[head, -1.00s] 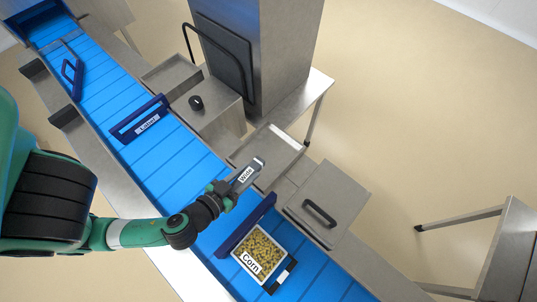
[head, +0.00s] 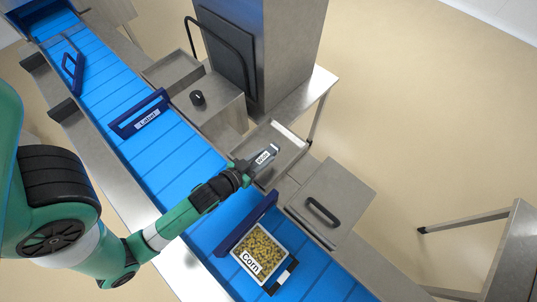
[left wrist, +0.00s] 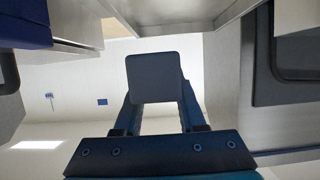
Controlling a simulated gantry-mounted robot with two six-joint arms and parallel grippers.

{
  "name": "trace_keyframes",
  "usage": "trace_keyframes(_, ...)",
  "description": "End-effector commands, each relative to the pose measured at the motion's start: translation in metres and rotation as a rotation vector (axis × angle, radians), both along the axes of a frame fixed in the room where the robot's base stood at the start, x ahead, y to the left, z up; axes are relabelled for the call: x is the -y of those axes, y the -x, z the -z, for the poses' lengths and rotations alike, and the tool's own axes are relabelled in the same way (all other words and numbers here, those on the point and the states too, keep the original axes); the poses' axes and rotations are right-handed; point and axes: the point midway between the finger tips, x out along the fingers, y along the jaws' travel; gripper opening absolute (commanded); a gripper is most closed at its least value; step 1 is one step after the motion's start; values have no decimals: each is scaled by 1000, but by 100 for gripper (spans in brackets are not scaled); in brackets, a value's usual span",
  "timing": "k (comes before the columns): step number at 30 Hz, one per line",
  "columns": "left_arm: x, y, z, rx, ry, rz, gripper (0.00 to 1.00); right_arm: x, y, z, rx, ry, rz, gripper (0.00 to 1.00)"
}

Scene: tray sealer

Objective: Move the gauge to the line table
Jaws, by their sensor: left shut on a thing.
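The gauge (head: 264,157) is a small grey piece with a white label that seems to read "Wide". My left gripper (head: 250,167) is shut on it, above the near end of a shallow steel tray (head: 287,135) beside the conveyor. Whether the gauge touches the tray I cannot tell. In the left wrist view the gauge's dark square end (left wrist: 154,78) sits between the fingers of my left gripper (left wrist: 158,105). I cannot tell which surface is the line table. My right gripper is not in view.
The blue conveyor (head: 165,160) carries a corn tray (head: 262,255) below the gripper. Dark blue frames, one marked "Label" (head: 146,118), span the belt. A steel lid with a black handle (head: 321,212) and a tall steel cabinet (head: 290,50) stand close by.

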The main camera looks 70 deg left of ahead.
Motion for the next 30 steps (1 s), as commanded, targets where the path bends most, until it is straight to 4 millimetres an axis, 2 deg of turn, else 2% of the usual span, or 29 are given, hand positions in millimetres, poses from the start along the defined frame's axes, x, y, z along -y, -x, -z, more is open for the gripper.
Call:
trace_keyframes(1, -7, -7, 17, -3, 3, -4, 0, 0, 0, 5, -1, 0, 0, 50)
trace_keyframes(6, -23, -24, 46, -3, 2, 1, 0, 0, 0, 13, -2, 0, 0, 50)
trace_keyframes(13, -27, -29, 54, -4, 0, 4, 0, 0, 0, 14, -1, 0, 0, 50)
trace_keyframes(20, -30, -31, 87, -7, 0, 4, 0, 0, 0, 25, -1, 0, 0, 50)
trace_keyframes(28, -29, -31, 88, -5, 1, 5, 0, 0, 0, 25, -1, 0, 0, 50)
trace_keyframes(29, -29, -31, 88, -7, 2, 5, 45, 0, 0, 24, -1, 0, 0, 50)
trace_keyframes(30, -29, -31, 88, -7, 2, 5, 52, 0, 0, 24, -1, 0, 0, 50)
